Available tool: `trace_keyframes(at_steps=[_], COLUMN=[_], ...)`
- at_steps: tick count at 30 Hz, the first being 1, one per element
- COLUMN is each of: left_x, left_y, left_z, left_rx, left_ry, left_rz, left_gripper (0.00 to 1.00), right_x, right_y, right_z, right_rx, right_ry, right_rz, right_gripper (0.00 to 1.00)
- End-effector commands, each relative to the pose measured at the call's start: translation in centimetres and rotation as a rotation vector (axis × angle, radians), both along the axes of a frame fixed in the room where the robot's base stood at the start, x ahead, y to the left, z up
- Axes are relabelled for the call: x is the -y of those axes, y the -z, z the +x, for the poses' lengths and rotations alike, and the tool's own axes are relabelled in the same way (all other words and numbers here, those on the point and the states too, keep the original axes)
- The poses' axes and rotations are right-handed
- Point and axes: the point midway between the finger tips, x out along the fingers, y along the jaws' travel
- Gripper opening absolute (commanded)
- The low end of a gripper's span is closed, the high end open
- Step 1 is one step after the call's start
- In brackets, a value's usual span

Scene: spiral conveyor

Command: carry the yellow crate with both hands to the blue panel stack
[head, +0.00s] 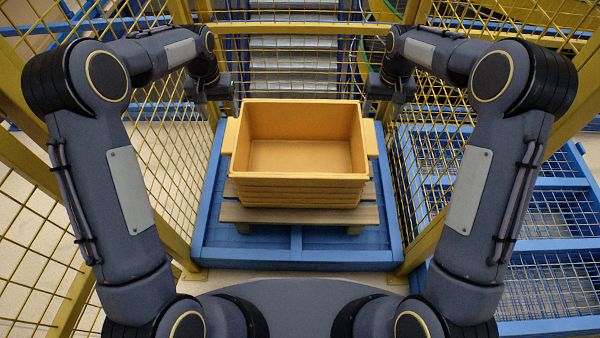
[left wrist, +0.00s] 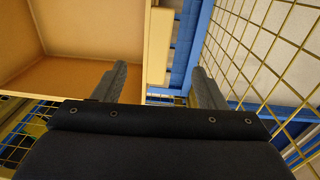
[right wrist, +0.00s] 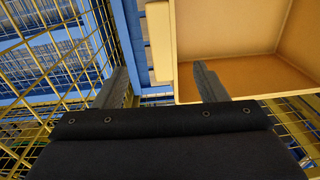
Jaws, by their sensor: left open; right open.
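The empty yellow crate (head: 300,189) stands upright on a small wooden pallet (head: 234,213) in the middle of the head view. It has a handle block on its left side (head: 230,136) and one on its right side (head: 370,138). My left gripper (head: 222,108) is open and empty, beside the crate's far left. In the left wrist view its fingers (left wrist: 160,85) point toward the left handle, apart from it. My right gripper (head: 382,106) is open and empty, beside the crate's far right. In the right wrist view its fingers (right wrist: 160,85) point toward the right handle, apart from it.
The pallet rests on a blue platform (head: 265,256). Yellow mesh fencing (head: 165,140) closes in on the left, and more mesh (head: 425,160) stands on the right. Blue-framed mesh panels (head: 550,262) lie beyond the right fence. A conveyor (head: 292,60) rises behind the crate.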

Motion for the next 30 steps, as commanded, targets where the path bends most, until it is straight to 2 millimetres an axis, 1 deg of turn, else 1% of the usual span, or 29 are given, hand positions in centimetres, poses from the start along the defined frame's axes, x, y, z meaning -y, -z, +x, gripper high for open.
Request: trace_keyframes(at_steps=[1, 3, 6, 14, 17, 20, 27, 30], left_x=[0.4, 0.7, 0.9, 0.9, 0.9, 0.9, 0.9, 0.9], left_y=[2.6, 4.0, 4.7, 4.6, 4.9, 5.9, 9.6, 10.9], left_z=[0.7, 1.2, 1.6, 1.6, 1.6, 1.5, 1.5, 1.5], left_rx=[-0.011, -0.02, -0.023, -0.024, -0.025, -0.026, -0.028, -0.027], left_ry=[0.008, 0.013, 0.017, 0.017, 0.017, 0.018, 0.017, 0.018], left_rz=[0.013, 0.026, 0.035, 0.035, 0.035, 0.035, 0.034, 0.034], left_gripper=[0.65, 0.65, 0.65, 0.65, 0.65, 0.65, 0.65, 0.65], right_x=[-0.4, -0.7, -0.9, -0.9, -0.9, -0.9, -0.9, -0.9], right_y=[2.6, 4.0, 4.7, 4.6, 4.9, 5.9, 9.7, 10.9], right_z=[0.7, 1.2, 1.6, 1.6, 1.6, 1.5, 1.5, 1.5], right_rx=[-0.011, -0.018, -0.023, -0.024, -0.026, -0.027, -0.029, -0.027], right_ry=[-0.007, -0.012, -0.015, -0.015, -0.016, -0.016, -0.016, -0.017], right_rz=[-0.015, -0.027, -0.036, -0.036, -0.035, -0.035, -0.035, -0.035], right_gripper=[0.65, 0.65, 0.65, 0.65, 0.65, 0.65, 0.65, 0.65])
